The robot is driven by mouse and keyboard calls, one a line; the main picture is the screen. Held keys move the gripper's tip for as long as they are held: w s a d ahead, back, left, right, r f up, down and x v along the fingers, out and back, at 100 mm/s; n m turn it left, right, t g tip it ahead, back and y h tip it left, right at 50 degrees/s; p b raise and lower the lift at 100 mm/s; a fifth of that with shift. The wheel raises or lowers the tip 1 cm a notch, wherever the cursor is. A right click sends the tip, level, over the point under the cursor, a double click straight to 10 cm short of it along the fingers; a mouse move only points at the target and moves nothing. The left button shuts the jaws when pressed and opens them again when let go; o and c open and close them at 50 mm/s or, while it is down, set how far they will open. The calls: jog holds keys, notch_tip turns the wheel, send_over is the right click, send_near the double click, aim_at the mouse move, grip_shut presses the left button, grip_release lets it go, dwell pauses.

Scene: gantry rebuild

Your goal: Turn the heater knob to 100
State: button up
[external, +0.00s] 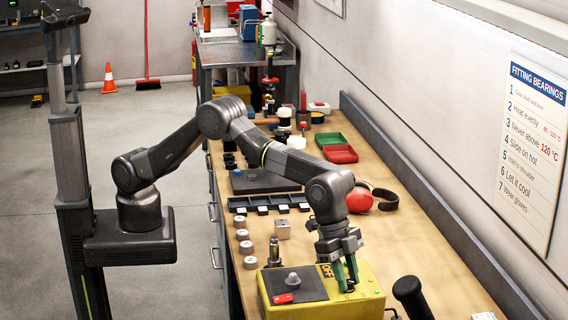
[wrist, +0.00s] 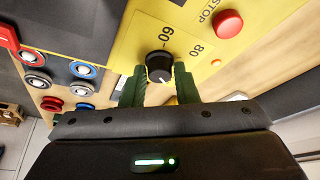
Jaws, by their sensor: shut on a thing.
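The yellow heater (external: 373,299) stands at the near end of the bench, with a dark plate and a grey cone on its top. My gripper (external: 351,281) points down over the heater's right part. Its green fingers (wrist: 158,78) are shut on the knob, one on each side. In the external view the fingers mostly hide the knob.
A red stop button (wrist: 228,23) sits close to the knob on the yellow panel. A black handle (external: 412,297) stands right of the heater. Several bearings and rings (external: 245,247) line the bench's left edge. A red ball-shaped thing (external: 359,199) lies behind my wrist.

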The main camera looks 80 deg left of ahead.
jog(key=o, duration=1)
jog(key=shift+r, duration=0.1)
jog(key=b+v, duration=0.2)
jog(key=v, duration=1.1)
jog(key=shift+s+r, duration=0.15)
jog(key=shift+r, duration=0.15)
jog(key=p+x, duration=0.2)
jog(key=x, duration=1.1)
jog(key=shift+f, duration=0.4)
